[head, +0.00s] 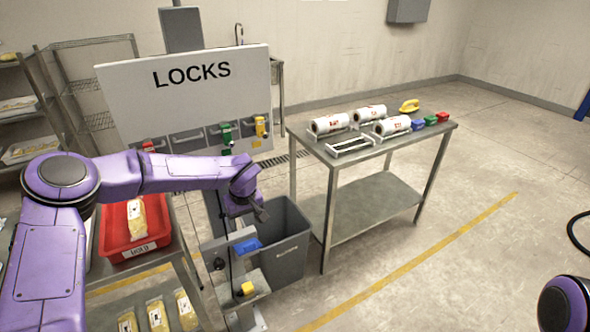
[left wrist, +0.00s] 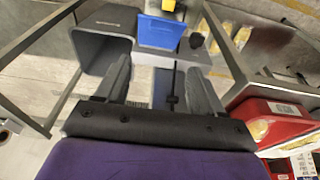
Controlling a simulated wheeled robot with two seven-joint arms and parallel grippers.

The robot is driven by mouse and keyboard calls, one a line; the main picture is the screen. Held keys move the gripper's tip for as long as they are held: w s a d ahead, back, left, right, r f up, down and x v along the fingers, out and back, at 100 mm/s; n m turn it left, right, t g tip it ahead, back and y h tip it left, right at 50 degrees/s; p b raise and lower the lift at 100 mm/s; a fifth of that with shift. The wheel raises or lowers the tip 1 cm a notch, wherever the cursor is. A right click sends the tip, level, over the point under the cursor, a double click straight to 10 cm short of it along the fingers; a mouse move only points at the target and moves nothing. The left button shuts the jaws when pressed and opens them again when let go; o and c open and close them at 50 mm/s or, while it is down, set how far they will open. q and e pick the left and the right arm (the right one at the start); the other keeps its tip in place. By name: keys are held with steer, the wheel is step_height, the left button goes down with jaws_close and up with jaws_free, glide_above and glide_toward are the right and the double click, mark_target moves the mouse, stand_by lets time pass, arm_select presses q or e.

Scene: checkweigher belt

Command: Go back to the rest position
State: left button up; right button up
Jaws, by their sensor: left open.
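My left arm is purple and reaches across from the left in the head view. Its dark gripper (head: 258,211) hangs over the checkweigher stand, above and close to a blue block (head: 247,246). In the left wrist view the two fingers of the gripper (left wrist: 158,85) are apart with nothing held between them. The blue block (left wrist: 160,32) shows beyond the fingertips; I cannot tell the exact gap. Only a purple rounded part of my right arm shows at the lower right of the head view; its gripper is out of view.
A grey bin (head: 290,255) stands beside the stand. A LOCKS board (head: 190,100) rises behind. A red HOLD tray (head: 112,215) with a yellow pack is at left. A steel table (head: 335,163) with white rolls stands right of the bin.

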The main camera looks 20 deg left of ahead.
arm_select(q)
steer(key=s+d+f+n+t+y+b, duration=0.1)
steer(key=s+d+f+n+t+y, duration=0.1)
steer(key=s+f, duration=0.45)
steer(key=s+d+f+n+t+y, duration=0.25)
steer(key=s+f, duration=0.25)
steer(key=f, duration=0.3)
steer(key=s+f+m+g+h+b, duration=0.1)
steer(key=s+f+m, duration=0.3)
steer(key=s, duration=0.8)
steer(key=s+f+m+g+h+b, duration=0.1)
steer(key=s+f+m, duration=0.2)
steer(key=s, duration=0.9)
step_height(320, 180, down, 2)
steer(key=shift+f+m+g+h, duration=0.1)
steer(key=shift+m+g+h, duration=0.25)
